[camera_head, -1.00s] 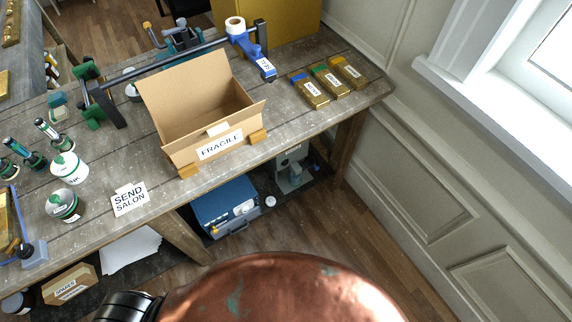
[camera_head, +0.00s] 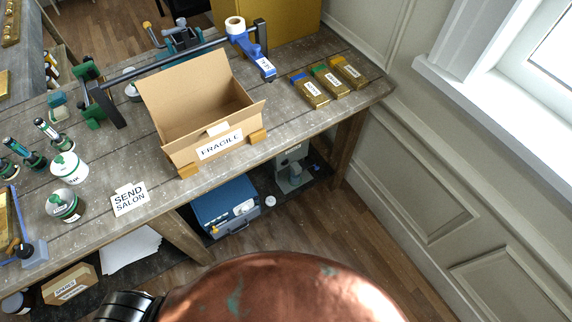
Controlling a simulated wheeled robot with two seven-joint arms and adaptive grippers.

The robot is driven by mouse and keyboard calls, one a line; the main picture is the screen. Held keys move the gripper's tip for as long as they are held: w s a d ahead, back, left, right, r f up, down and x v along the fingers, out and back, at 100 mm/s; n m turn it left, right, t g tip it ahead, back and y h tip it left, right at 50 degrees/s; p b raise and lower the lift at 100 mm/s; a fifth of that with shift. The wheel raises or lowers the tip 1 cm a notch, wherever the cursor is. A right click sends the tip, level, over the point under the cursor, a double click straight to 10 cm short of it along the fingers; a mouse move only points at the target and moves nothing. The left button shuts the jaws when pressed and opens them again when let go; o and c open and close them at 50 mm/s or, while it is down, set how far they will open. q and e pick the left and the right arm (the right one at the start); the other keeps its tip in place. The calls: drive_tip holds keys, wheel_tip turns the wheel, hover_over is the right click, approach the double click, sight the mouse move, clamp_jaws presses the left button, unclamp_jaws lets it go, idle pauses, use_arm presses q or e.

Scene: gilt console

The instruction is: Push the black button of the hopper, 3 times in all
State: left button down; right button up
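I cannot make out a hopper or a black button in the head view. Neither of my grippers is in view. A rounded copper surface with green patches fills the bottom middle, with a black ribbed part at its left; it hides the floor there.
A worn wooden table (camera_head: 122,158) holds an open cardboard box (camera_head: 182,148) marked FRAGILE, a SEND SALON card (camera_head: 129,199), ink pots (camera_head: 69,169), stamps and three labelled gold bars (camera_head: 310,91). A blue case (camera_head: 225,207) and a grey device (camera_head: 293,170) stand below. Panelled wall at right.

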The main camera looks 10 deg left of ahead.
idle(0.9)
